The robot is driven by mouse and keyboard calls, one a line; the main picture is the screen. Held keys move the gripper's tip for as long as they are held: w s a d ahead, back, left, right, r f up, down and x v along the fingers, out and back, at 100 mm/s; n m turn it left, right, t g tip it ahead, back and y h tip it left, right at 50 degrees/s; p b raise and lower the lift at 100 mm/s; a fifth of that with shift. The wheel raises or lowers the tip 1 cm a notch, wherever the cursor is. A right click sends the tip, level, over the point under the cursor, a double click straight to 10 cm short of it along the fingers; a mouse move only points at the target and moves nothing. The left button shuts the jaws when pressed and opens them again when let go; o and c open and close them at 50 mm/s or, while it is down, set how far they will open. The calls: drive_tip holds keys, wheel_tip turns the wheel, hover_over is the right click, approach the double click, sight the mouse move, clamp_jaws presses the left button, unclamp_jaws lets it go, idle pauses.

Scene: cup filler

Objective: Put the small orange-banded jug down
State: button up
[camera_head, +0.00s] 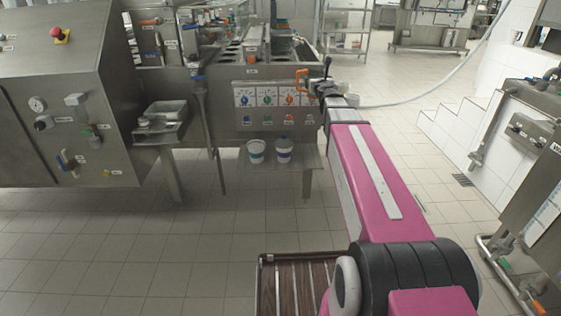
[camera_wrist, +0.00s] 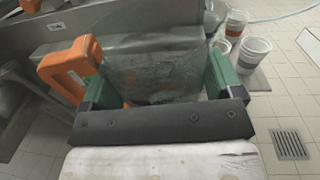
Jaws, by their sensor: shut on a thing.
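My gripper (camera_wrist: 162,72) is shut on a see-through jug (camera_wrist: 152,80), with one green finger on each side of it. An orange handle (camera_wrist: 68,72) stands out to the left of the jug in the wrist view. The handle also shows in the head view (camera_head: 301,76), at the far end of my outstretched arm, in front of the machine's right end. My gripper (camera_head: 325,87) is small there and the jug's clear body is hard to make out. I cannot clearly see an orange band on the jug or what lies under its base.
A white cup (camera_wrist: 254,52) and an orange-banded cup (camera_wrist: 236,22) stand right of the jug. Two white, blue-marked tubs (camera_head: 256,150) (camera_head: 284,152) stand on a low shelf under the machine's dial panel (camera_head: 272,97). The tiled floor (camera_head: 215,225) is clear.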

drive_tip(key=w+f+n+g+y, duration=0.1)
drive_tip(key=f+n+y, duration=0.1)
drive_tip(key=f, duration=1)
drive_tip(key=w+f+n+g+y, duration=0.1)
drive_tip(key=f+y, duration=0.3)
drive_tip(key=f, duration=0.7)
drive_tip(key=w+f+n+g+y, duration=0.1)
drive_tip(key=w+f+n+y, duration=0.1)
drive_tip(key=f, duration=1)
drive_tip(key=shift+w+a+f+n+y, duration=0.15)
drive_tip(key=shift+a+f+n+y, duration=0.2)
drive_tip(key=shift+n+y, duration=0.2)
drive_tip(key=shift+f, duration=0.1)
drive_tip(key=o, duration=1)
